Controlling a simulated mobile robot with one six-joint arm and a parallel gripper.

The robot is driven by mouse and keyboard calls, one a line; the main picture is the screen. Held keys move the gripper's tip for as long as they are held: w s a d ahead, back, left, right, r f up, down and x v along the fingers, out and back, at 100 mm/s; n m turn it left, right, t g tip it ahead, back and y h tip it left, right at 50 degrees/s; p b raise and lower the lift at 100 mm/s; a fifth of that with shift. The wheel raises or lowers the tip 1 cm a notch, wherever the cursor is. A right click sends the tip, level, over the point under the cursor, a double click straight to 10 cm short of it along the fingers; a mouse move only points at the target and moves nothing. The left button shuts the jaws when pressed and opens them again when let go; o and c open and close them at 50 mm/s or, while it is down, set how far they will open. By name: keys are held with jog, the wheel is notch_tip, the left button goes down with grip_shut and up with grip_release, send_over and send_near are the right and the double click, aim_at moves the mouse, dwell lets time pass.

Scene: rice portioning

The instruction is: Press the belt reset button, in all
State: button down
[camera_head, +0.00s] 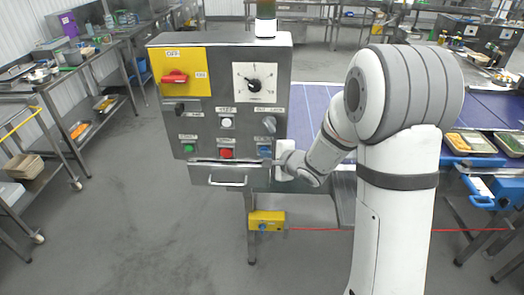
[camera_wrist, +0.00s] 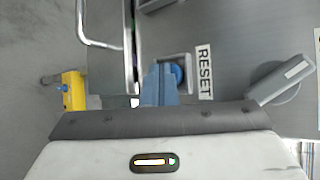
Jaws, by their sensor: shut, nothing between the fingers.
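The belt reset button (camera_wrist: 178,72) is a round blue button in a pale square frame, beside the RESET label (camera_wrist: 204,71) in the wrist view. In the head view the button (camera_head: 264,150) sits at the lower right of the grey control panel, right of the red button (camera_head: 226,153). My gripper (camera_wrist: 157,70) is shut and empty. Its blue-grey fingertips overlap the button's near edge in the wrist view; I cannot tell whether they touch it. In the head view my gripper (camera_head: 272,162) is at the panel's lower right, its fingers small and hard to make out.
A drawer handle (camera_head: 227,182) sticks out below the buttons. A grey selector knob (camera_wrist: 281,81) is near the RESET label. The panel also has a red switch (camera_head: 174,77) and a dial (camera_head: 254,84). A yellow box (camera_head: 266,221) hangs low on the stand.

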jog(key=shift+w, duration=0.15)
dwell(0.5)
jog(key=shift+s, duration=0.85)
jog(key=shift+s, duration=0.15)
jog(key=s, duration=0.4)
jog(key=shift+s+a, duration=0.1)
jog(key=shift+s, duration=0.3)
